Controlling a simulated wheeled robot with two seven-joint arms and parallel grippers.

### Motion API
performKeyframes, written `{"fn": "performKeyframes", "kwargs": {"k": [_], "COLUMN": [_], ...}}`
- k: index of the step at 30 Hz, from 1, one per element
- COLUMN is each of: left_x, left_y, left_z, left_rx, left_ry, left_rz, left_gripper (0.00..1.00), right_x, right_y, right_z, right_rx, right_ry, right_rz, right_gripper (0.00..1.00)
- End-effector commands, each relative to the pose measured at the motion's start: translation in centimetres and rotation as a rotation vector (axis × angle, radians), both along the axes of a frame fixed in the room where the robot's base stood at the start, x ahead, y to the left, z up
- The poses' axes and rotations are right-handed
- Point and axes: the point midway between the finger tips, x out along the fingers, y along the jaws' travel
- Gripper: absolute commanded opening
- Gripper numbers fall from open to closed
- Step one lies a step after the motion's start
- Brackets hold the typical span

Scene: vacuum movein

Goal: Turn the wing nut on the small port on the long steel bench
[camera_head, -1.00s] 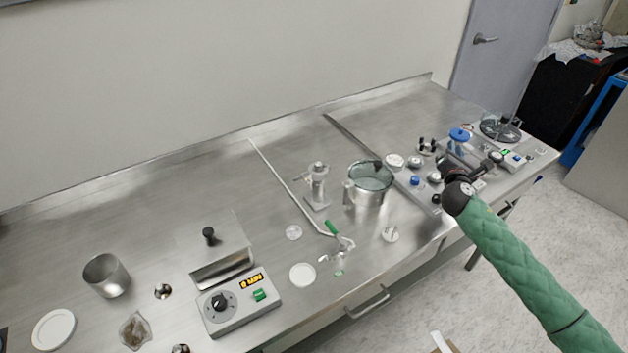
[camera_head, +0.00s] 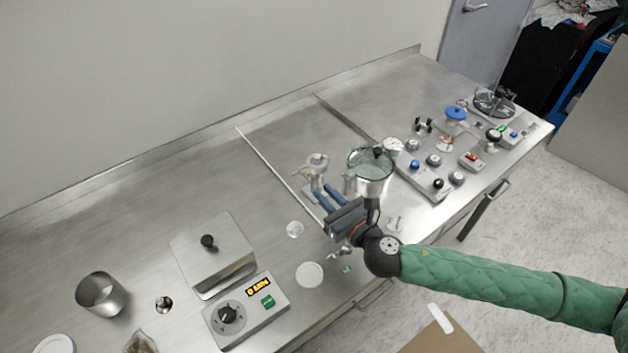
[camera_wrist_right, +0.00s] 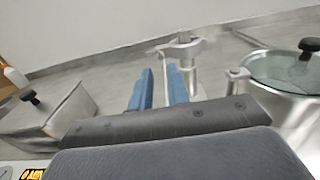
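A small upright steel port (camera_head: 317,165) with a clamp around its top stands on the long steel bench (camera_head: 190,190). In the right wrist view the port (camera_wrist_right: 185,62) rises just beyond the fingers, and its clamp has an arm sticking out to the left; the wing nut is too small to make out surely. My right gripper (camera_head: 325,191) points at the port from the front, low beside its base. My left gripper is not in view.
A steel pot with a glass lid (camera_head: 370,163) stands close right of the port. A lidded steel box (camera_head: 212,255) and a control box (camera_head: 245,312) are at the left. A panel with knobs (camera_head: 425,180) is farther right. The bench behind the port is clear.

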Motion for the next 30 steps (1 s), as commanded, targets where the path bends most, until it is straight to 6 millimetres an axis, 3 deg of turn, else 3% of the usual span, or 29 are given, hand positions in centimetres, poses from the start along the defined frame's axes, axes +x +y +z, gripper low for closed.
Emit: {"fn": "performKeyframes", "kwargs": {"k": [10, 22, 25, 30], "left_x": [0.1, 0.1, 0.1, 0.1], "left_y": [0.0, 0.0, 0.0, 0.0], "left_z": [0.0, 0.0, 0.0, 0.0], "left_rx": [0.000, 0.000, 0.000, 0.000], "left_ry": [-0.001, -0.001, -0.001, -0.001], "left_rz": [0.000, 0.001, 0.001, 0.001], "left_gripper": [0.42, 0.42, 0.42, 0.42], "right_x": [3.5, 3.9, 3.9, 3.9], "right_y": [2.4, 2.8, 2.8, 2.8], "right_z": [0.0, 0.0, 0.0, 0.0], "right_rx": [0.001, 0.001, 0.001, 0.002], "right_ry": [-0.001, 0.001, 0.001, 0.001], "right_rz": [-0.001, -0.002, -0.002, -0.002], "right_gripper": [0.17, 0.17, 0.00, 0.00]}}
